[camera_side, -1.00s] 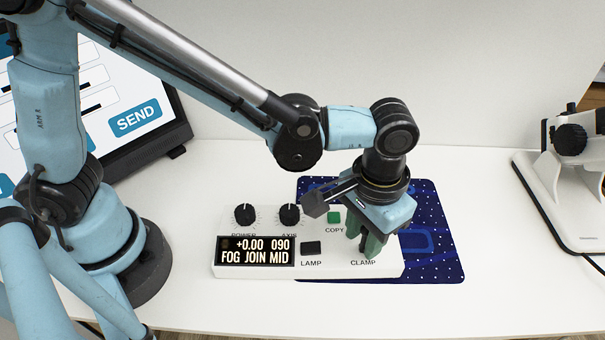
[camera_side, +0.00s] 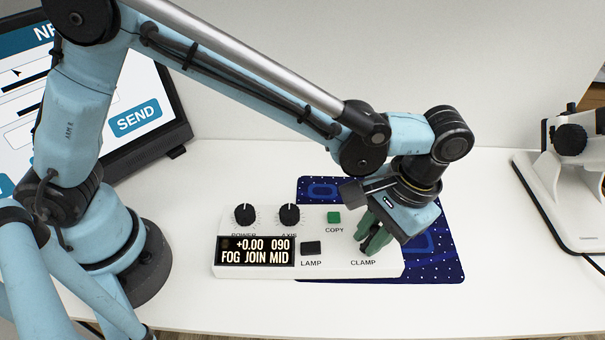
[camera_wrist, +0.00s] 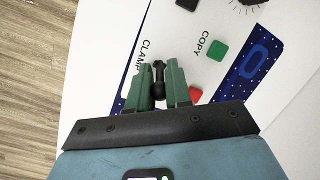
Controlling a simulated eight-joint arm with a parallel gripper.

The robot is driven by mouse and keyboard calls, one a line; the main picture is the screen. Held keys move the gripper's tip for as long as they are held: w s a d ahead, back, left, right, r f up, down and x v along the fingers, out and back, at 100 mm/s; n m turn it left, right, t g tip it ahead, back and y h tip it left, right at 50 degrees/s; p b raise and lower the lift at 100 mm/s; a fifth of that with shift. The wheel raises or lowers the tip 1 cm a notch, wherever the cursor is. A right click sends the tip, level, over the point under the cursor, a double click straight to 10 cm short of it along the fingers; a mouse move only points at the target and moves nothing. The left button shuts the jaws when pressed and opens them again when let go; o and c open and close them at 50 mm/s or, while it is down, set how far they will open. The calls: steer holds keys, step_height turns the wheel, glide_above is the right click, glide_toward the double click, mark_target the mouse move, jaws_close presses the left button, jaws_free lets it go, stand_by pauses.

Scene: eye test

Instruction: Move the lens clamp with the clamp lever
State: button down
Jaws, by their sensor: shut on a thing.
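The white control box (camera_side: 305,272) lies on the table with its CLAMP label at the front right. The clamp lever (camera_wrist: 158,72), small and dark with a rounded end, stands above the box near that label. My gripper (camera_side: 369,243) reaches down to it from the upper right, tilted. In the wrist view my gripper (camera_wrist: 160,83) has its green fingers on both sides of the lever, shut on it. The lever is mostly hidden in the side view. The box display (camera_side: 256,251) reads +0.00 090, FOG JOIN MID. No lens clamp is recognisable apart from the lever.
The box carries two black knobs (camera_side: 289,215), a green COPY button (camera_side: 334,217) and a black LAMP button (camera_side: 311,248). A red button (camera_wrist: 195,94) is close beside my fingers. A blue mat (camera_side: 436,268) lies under the box. A white instrument (camera_side: 566,190) stands at right, a monitor (camera_side: 165,110) at left.

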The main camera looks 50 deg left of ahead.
steer(key=c, duration=1.1)
jaws_free()
steer(key=v, duration=1.2)
steer(key=shift+r, duration=0.1)
